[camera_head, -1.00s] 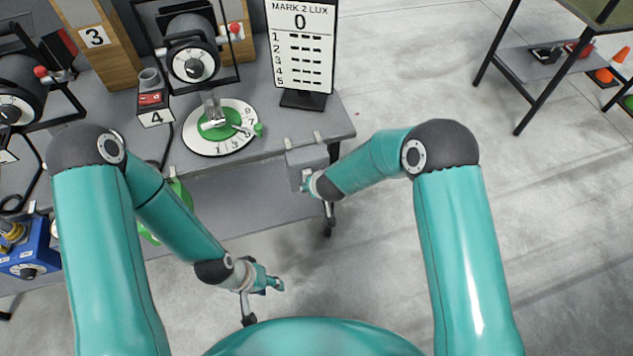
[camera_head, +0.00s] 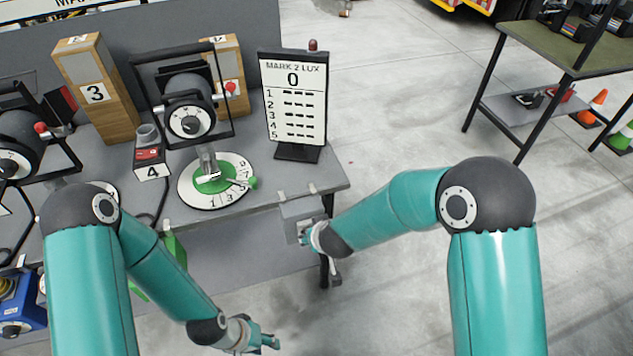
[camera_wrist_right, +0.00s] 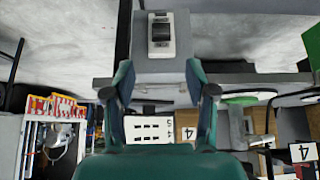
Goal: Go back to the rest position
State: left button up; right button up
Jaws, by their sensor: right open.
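My left gripper (camera_head: 265,343) hangs low in the head view, in front of the table and apart from it. It is small there, and whether its fingers are apart is unclear. My right gripper (camera_head: 310,236) is at the table's front right corner, close to a grey box (camera_head: 301,212) on the table edge. In the right wrist view its two fingers are spread wide (camera_wrist_right: 161,88) with nothing held between them. The grey box with a switch plate (camera_wrist_right: 161,35) shows beyond the fingertips there. Contact with the box cannot be told.
The grey table (camera_head: 325,180) carries a MARK 2 LUX board (camera_head: 293,105), a round green-and-white dial (camera_head: 215,182), a lamp unit (camera_head: 188,118) and wooden blocks (camera_head: 98,92). A green-topped table (camera_head: 560,45) and cones (camera_head: 593,107) stand right. Floor between is clear.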

jog(key=s+d+f+m+g, duration=0.1)
jog(key=s+d+f+g, duration=0.1)
jog(key=s+d+f, duration=0.4)
jog(key=s+d+f+m+g, duration=0.1)
jog(key=s+d+f, duration=0.35)
jog(key=d, duration=0.45)
jog(key=s+a+f+m+g+y, duration=0.1)
jog(key=s+m, duration=0.1)
jog(key=s, duration=0.4)
jog(key=s+a+m+g+y, duration=0.1)
jog(key=s+a, duration=0.1)
jog(key=s, duration=0.4)
jog(key=shift+s+f+m+g, duration=0.15)
jog(key=shift+f+m+g, duration=0.15)
jog(key=shift+f+m, duration=0.1)
